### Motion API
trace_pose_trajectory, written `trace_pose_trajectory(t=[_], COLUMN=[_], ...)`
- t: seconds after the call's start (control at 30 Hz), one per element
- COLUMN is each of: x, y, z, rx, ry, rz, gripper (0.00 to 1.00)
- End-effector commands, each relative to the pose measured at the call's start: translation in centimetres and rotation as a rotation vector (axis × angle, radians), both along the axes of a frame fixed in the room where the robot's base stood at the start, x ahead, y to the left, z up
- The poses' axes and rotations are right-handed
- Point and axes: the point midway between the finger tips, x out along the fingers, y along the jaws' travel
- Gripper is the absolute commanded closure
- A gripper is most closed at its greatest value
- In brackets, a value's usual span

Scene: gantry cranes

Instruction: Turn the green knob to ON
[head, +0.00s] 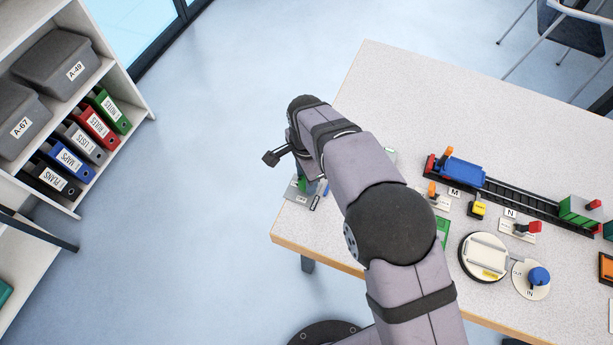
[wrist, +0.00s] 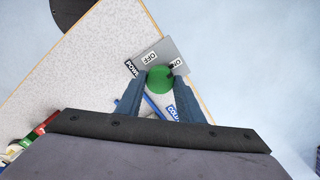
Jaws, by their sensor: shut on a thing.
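A small dark mark at the knob's edge lies close to the ON label (wrist: 177,64). My gripper (wrist: 161,83) has one blue finger on each side of the knob and is shut on it. In the head view the grey plate (head: 292,193) is at the table's left corner. A bit of the green knob (head: 302,184) shows there; my arm hides most of the gripper.
The plate lies near the edge of the speckled table (head: 400,75). A toy train track (head: 510,195), a round cream device (head: 484,257) and a dial with a blue knob (head: 539,276) stand to the right. A shelf with binders (head: 90,130) is at the left.

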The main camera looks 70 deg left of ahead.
Motion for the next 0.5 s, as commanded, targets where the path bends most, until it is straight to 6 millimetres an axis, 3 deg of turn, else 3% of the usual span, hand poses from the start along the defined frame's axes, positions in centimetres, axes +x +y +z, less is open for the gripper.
trace_pose_trajectory(t=[0.5], x=[0.04], y=[0.12], z=[0.19], rx=[0.004], ry=[-0.001], rz=[-0.070], gripper=[0.88])
